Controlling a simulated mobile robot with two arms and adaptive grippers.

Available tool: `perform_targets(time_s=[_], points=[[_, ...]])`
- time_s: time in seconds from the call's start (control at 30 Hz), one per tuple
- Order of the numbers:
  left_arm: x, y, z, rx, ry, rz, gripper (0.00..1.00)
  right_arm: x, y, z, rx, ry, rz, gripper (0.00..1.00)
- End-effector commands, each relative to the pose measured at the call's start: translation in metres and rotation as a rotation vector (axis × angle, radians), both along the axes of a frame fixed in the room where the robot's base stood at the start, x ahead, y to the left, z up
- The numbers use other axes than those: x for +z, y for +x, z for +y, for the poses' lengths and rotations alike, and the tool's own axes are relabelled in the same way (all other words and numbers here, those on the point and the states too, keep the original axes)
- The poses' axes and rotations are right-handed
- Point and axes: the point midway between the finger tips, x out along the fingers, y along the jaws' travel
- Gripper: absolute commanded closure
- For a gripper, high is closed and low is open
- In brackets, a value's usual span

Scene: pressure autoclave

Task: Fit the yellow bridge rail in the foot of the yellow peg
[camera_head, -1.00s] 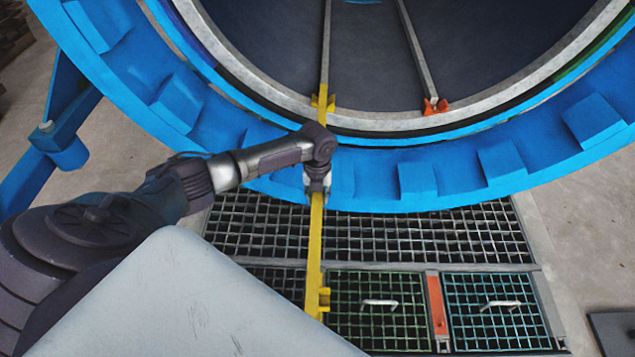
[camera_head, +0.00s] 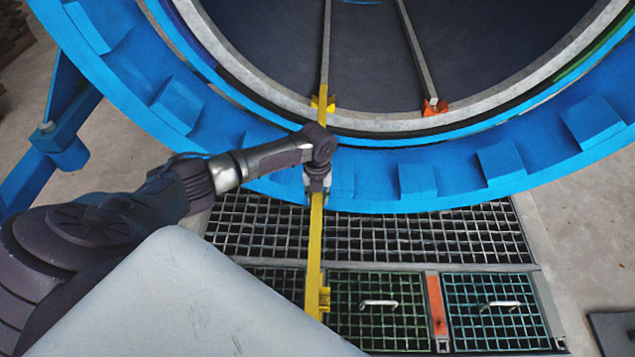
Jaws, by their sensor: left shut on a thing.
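The yellow bridge rail (camera_head: 315,240) is a long narrow bar running from the autoclave mouth down over the floor grating. My left gripper (camera_head: 318,192) is shut on it near the blue rim. The rail's far end lies at a yellow foot (camera_head: 323,103) at the mouth's lower edge, in line with a rail inside; I cannot tell whether it is seated there. Its near end is beside a yellow bracket (camera_head: 324,300), probably part of the yellow peg, at the grating's edge; whether they are fitted together is unclear. My right gripper is not in view.
The blue autoclave ring (camera_head: 418,180) arches across the top. A second inner rail (camera_head: 417,50) ends at an orange foot (camera_head: 435,107). Floor grating (camera_head: 430,235) has two handled panels, with an orange bar (camera_head: 437,305) between them. A pale grey panel (camera_head: 180,300) covers the lower left.

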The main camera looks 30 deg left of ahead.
Motion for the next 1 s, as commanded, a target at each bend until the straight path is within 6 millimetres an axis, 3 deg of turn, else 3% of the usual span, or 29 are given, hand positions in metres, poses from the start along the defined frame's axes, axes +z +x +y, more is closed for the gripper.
perform_targets(time_s=[0.73,1.0], points=[[0.002,0.001,0.0,0.001,-0.001,-0.003,1.0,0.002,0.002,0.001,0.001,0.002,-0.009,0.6],[0.002,0.001,0.0,0.001,-0.001,-0.003,1.0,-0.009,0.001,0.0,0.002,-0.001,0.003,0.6]])
